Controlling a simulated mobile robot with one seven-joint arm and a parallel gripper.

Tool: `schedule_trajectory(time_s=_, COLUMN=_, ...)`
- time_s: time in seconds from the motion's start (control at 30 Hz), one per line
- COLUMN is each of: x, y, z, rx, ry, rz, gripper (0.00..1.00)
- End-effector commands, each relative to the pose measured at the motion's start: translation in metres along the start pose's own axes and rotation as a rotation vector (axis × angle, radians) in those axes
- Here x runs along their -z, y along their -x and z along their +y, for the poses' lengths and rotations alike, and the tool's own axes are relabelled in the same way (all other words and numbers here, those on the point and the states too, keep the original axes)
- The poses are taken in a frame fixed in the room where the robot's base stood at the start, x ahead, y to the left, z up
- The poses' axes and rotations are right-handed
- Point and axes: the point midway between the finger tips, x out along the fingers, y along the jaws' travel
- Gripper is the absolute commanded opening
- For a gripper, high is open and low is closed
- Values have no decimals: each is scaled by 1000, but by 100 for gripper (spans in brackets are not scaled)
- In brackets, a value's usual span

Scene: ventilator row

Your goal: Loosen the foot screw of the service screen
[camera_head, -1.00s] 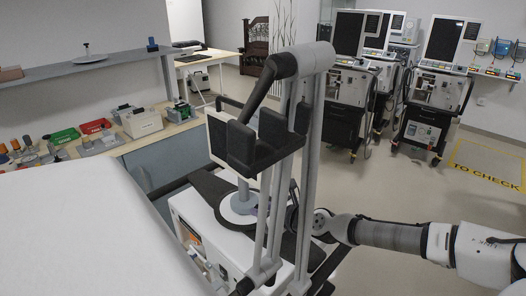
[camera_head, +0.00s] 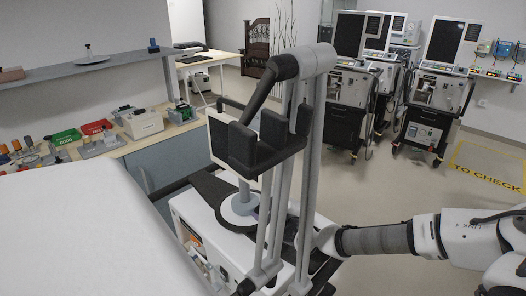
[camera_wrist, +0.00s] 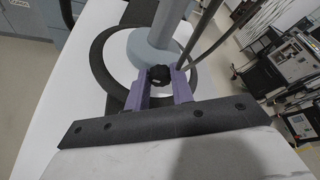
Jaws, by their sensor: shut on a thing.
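The service screen (camera_head: 218,142) stands on a grey post (camera_head: 243,192) with a round pale foot (camera_head: 232,214), on top of a white ventilator housing (camera_head: 186,212). In the wrist view the post (camera_wrist: 160,28) rises from the foot. The foot screw, a small black knob (camera_wrist: 159,75), sits at the front of the foot. My gripper (camera_wrist: 160,82) has its purple fingers on both sides of the knob and is shut on it. In the head view the fingers are mostly hidden behind the grey poles.
Grey poles (camera_head: 311,150) with a black cradle (camera_head: 258,146) rise close beside my wrist. A workbench (camera_head: 150,137) with bins and parts is at left. Several ventilators (camera_head: 434,100) stand behind. Open floor lies at right (camera_head: 420,190).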

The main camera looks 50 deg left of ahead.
Motion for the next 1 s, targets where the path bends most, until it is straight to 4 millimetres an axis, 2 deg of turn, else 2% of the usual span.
schedule_trajectory(time_s=0.33, x=0, y=0, z=1, rx=53, ry=126, rz=-1, gripper=1)
schedule_trajectory(time_s=0.83, x=-1, y=0, z=1, rx=62, ry=146, rz=-2, gripper=1)
schedule_trajectory(time_s=0.87, x=-1, y=0, z=1, rx=62, ry=146, rz=-2, gripper=25)
schedule_trajectory(time_s=1.0, x=0, y=0, z=1, rx=62, ry=146, rz=-2, gripper=43)
